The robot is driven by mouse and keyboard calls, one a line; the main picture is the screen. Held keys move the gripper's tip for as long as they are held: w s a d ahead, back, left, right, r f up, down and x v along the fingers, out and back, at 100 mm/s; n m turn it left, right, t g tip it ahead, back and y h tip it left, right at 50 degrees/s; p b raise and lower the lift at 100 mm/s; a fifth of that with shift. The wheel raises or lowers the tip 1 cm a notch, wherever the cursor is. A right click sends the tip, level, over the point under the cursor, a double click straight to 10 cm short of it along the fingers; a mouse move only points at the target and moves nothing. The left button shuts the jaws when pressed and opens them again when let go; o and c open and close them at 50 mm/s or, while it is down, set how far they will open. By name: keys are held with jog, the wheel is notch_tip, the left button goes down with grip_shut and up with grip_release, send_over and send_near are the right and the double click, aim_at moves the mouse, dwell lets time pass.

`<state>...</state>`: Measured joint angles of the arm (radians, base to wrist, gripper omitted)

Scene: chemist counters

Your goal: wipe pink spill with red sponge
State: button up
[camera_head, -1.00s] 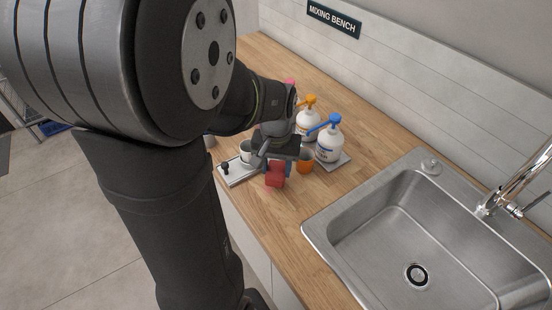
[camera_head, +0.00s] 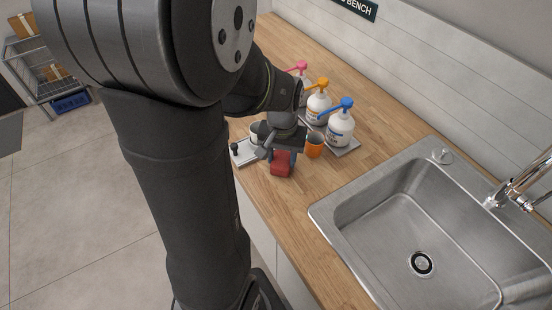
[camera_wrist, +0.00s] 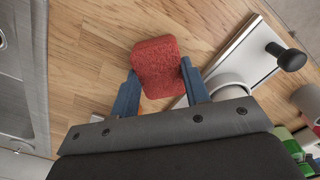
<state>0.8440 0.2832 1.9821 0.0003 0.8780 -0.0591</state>
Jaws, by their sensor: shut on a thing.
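My gripper (camera_wrist: 160,92) is shut on the red sponge (camera_wrist: 157,66), which sits between its two blue fingers in the wrist view. In the head view the red sponge (camera_head: 281,165) hangs under my gripper (camera_head: 283,152), close to the wooden counter's front edge. I cannot tell whether the sponge touches the counter. No pink spill shows in either view; the arm and gripper hide part of the counter.
A light tray with a black knob (camera_head: 235,149) lies beside my gripper. An orange cup (camera_head: 314,146) and pump bottles with blue (camera_head: 340,128), orange (camera_head: 318,105) and pink (camera_head: 301,67) tops stand behind. A steel sink (camera_head: 420,205) is at right.

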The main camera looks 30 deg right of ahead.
jog(key=shift+d+r, duration=0.1)
jog(key=shift+d, duration=0.55)
jog(key=shift+a+r, duration=0.1)
jog(key=shift+r, duration=3.7)
